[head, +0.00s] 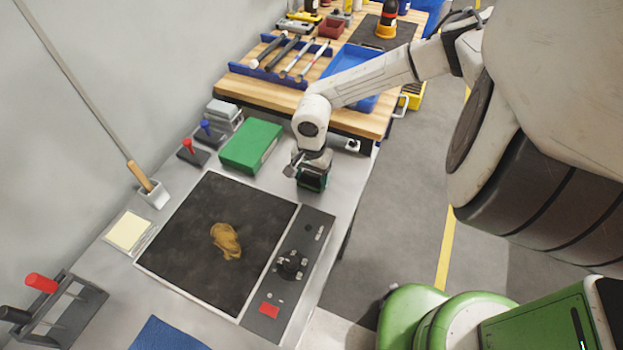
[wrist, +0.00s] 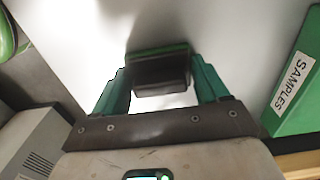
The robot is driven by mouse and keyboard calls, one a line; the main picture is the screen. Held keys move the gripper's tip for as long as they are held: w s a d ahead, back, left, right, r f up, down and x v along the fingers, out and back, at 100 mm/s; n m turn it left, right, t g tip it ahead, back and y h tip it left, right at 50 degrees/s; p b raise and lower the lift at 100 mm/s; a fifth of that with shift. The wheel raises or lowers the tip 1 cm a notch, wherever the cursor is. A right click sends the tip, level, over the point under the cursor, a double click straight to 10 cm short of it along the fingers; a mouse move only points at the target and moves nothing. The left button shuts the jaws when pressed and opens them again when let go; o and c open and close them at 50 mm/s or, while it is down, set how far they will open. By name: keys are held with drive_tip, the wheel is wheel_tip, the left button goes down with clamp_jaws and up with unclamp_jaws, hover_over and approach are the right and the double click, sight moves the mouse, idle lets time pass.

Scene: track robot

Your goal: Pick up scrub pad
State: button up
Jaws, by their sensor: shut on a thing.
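The scrub pad (wrist: 160,72) is a small dark block with a green layer along its far edge, in the middle of the wrist view. My gripper (wrist: 160,66) has its green fingers on either side of the pad and is shut on it. In the head view my gripper (head: 311,178) is low over the right edge of the grey bench, right of the green box. There the pad is mostly hidden by the gripper. I cannot tell whether the pad touches the bench top.
A green box (head: 252,146) marked SAMPLES is close to the gripper and shows in the wrist view (wrist: 300,85). A black plate (head: 190,230) with a brown smear (head: 226,241) and a knob panel (head: 292,262) lies nearer. A wooden bench (head: 262,94) with tools stands behind.

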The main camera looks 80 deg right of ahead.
drive_tip(key=shift+c, duration=0.4)
drive_tip(key=shift+r, duration=0.15)
drive_tip(key=shift+r+b, duration=0.3)
drive_tip(key=shift+r, duration=0.35)
drive_tip(key=s+a+r+b, duration=0.2)
drive_tip(key=s+r, duration=0.9)
drive_tip(key=s, duration=0.2)
drive_tip(key=shift+s+a+r, duration=0.2)
drive_tip(key=shift+s+a, duration=0.15)
